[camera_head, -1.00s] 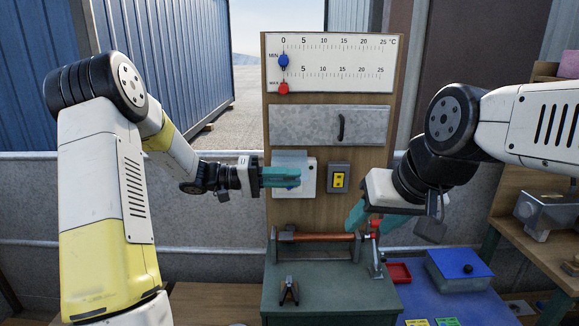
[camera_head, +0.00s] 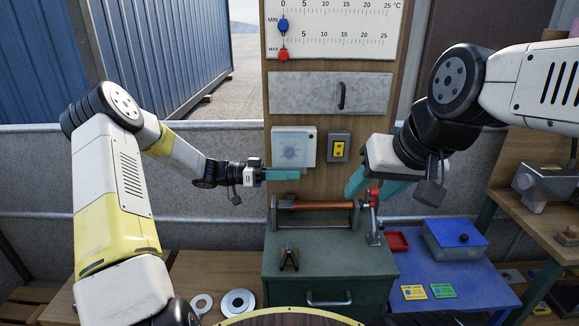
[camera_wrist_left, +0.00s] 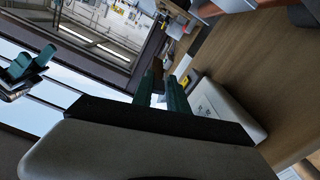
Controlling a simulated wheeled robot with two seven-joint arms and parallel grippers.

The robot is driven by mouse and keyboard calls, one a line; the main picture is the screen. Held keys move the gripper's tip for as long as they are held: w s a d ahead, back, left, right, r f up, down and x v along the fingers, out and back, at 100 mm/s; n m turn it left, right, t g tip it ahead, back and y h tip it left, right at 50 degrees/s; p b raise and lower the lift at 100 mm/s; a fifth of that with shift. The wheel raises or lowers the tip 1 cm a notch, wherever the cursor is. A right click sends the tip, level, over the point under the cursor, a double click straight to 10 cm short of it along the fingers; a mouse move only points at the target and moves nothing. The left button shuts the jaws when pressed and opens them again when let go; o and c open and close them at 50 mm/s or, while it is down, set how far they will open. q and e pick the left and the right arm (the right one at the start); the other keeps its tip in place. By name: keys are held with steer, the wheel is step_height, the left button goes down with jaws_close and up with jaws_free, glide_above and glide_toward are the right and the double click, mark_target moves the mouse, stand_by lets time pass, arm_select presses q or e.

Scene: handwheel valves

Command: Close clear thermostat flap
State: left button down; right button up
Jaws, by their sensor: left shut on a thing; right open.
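The thermostat (camera_head: 308,148) is a white box on the wooden panel; it also shows in the left wrist view (camera_wrist_left: 232,112). Its clear flap (camera_head: 290,147) hangs down over the front, with a round dial faintly visible through it. My left gripper (camera_head: 298,174) is at the flap's lower edge, its teal fingers pointing right; they also show in the left wrist view (camera_wrist_left: 164,92). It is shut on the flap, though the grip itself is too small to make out. My right gripper (camera_head: 370,186) is open and empty, right of the thermostat and below the yellow switch.
A grey switch box with a yellow face (camera_head: 339,147) is right of the thermostat. A grey door (camera_head: 310,95) and a temperature scale (camera_head: 340,30) are above. Below is a red bar (camera_head: 315,205) over a green cabinet (camera_head: 325,262). A blue box (camera_head: 455,238) stands lower right.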

arm_select(q)
steer(key=shift+w+f+m, duration=0.5)
steer(key=shift+w+m, duration=0.3)
steer(key=shift+m, duration=0.05)
steer(key=shift+w+f+m, duration=0.5)
steer(key=shift+w+m, duration=0.3)
steer(key=shift+m, duration=0.05)
steer(key=c, duration=1.4)
jaws_free()
steer(key=shift+a, duration=0.1)
steer(key=a, duration=0.7)
steer(key=shift+a, duration=0.35)
